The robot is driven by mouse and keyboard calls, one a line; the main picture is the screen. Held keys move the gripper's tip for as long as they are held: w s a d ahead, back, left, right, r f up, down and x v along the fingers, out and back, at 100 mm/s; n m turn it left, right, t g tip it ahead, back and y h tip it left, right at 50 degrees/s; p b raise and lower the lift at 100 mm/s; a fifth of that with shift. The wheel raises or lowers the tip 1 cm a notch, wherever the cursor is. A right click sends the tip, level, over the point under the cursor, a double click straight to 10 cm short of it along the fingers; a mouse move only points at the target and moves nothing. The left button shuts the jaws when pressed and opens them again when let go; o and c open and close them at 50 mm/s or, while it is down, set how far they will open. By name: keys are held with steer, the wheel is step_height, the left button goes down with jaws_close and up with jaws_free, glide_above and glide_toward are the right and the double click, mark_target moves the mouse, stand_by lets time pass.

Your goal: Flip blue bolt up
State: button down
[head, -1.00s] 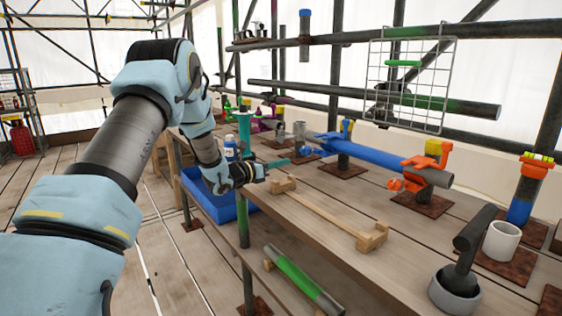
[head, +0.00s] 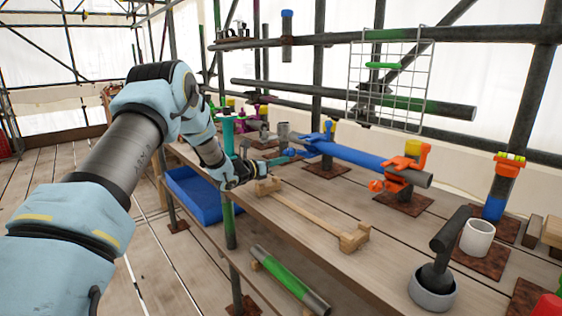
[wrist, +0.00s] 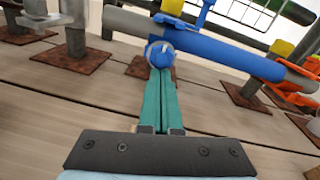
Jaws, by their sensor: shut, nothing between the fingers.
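The blue bolt (wrist: 160,55) hangs from the near side of a blue coupler on a blue pipe (wrist: 230,54), with its round end facing me in the wrist view. In the head view the bolt (head: 291,152) is small, at the pipe's left end. My gripper (wrist: 161,80) has long teal fingers lying together with nothing between them. Their tips are right at the lower side of the bolt in the wrist view; I cannot tell whether they touch. In the head view my gripper (head: 286,160) reaches over the workbench just below the bolt.
An orange coupler (head: 400,170) sits at the pipe's right end. A wooden rack (head: 310,215) lies on the bench in front. Teal and grey upright pieces (head: 283,133) stand behind my gripper. A blue tray (head: 198,200) is below to the left.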

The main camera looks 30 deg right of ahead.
steer(key=shift+r+y, duration=0.5)
steer(key=shift+y, duration=0.1)
steer(key=shift+p, duration=0.3)
